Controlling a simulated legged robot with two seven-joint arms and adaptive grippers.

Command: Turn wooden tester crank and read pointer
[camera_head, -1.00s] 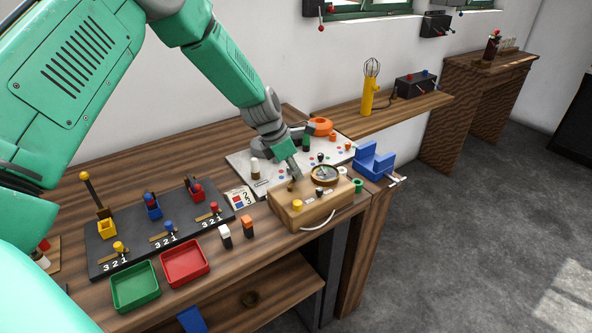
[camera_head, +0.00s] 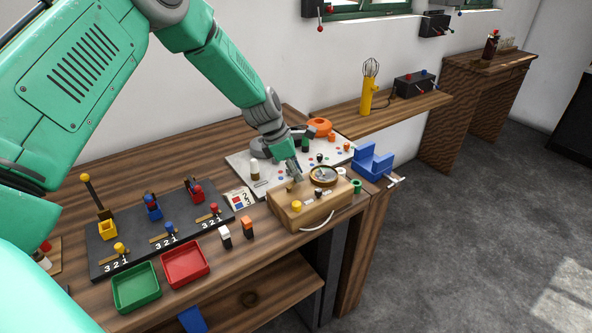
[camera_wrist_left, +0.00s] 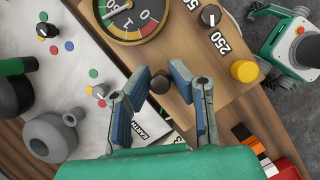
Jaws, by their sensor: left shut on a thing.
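The wooden tester (camera_head: 315,209) is a light wooden box at the bench's right front. Its round brass-rimmed gauge (camera_head: 323,175) sits on top. The wrist view shows the dial (camera_wrist_left: 133,14) with coloured arcs and part of the scale; its top is cut off, so I cannot read the pointer surely. My left gripper (camera_head: 299,178) reaches down at the tester beside the gauge. In the wrist view my left gripper (camera_wrist_left: 162,97) is shut on the dark round crank knob (camera_wrist_left: 159,84); the crank arm beneath is not clear. My right gripper is not in view.
A yellow knob (camera_wrist_left: 244,71) and a black dial (camera_wrist_left: 210,16) are on the tester. A white board (camera_head: 247,179) lies behind it. A blue holder (camera_head: 373,163) stands to its right. Red (camera_head: 185,281) and green (camera_head: 136,306) trays lie left on the bench.

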